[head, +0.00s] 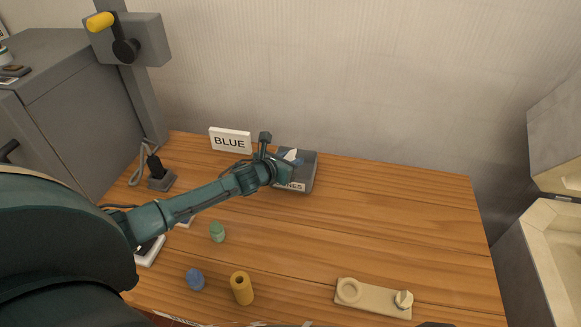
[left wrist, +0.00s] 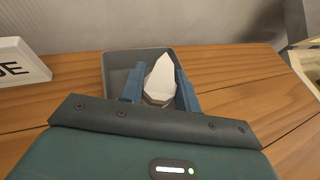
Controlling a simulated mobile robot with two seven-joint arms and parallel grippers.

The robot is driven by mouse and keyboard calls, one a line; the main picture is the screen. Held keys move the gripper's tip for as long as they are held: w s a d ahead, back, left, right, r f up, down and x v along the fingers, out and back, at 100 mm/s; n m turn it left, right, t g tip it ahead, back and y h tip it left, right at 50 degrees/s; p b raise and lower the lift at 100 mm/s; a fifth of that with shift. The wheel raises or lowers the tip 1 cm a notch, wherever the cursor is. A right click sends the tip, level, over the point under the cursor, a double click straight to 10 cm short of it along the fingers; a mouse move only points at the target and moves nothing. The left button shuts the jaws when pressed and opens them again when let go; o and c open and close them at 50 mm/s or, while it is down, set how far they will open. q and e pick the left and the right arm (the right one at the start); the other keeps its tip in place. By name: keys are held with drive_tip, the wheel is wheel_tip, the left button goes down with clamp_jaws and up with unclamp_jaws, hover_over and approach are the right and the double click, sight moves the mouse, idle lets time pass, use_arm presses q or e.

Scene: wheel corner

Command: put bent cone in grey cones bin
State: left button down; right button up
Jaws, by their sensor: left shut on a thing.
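The bent cone (left wrist: 161,78) is white with a tilted tip and sits between the blue fingers of my left gripper (left wrist: 159,88). The gripper is shut on it. In the head view the cone (head: 291,155) shows as a small white shape at the end of my left arm, with the left gripper (head: 285,161) around it. The grey cones bin (head: 308,172) stands at the back of the table, its label partly hidden by my arm. The gripper and cone are over the bin's opening; the bin's rim (left wrist: 112,57) shows around them in the left wrist view. The cone's lower end is hidden.
A white BLUE sign (head: 230,141) stands left of the bin. A beige board (head: 372,299) lies front right. The table's right middle is clear.

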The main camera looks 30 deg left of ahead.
use_arm(q)
drive_tip(key=shift+f, duration=1.25)
drive_tip(key=shift+f+b, duration=0.65)
drive_tip(key=c, duration=1)
unclamp_jaws()
drive_tip(key=shift+r, duration=0.1)
drive_tip(key=shift+s+r+p, duration=0.2)
drive_tip(key=shift+r+p, duration=0.45)
drive_tip(key=shift+p, duration=0.15)
drive_tip(key=v, duration=1.1)
drive_tip(key=shift+s+r, duration=0.1)
drive_tip(key=shift+s, duration=0.15)
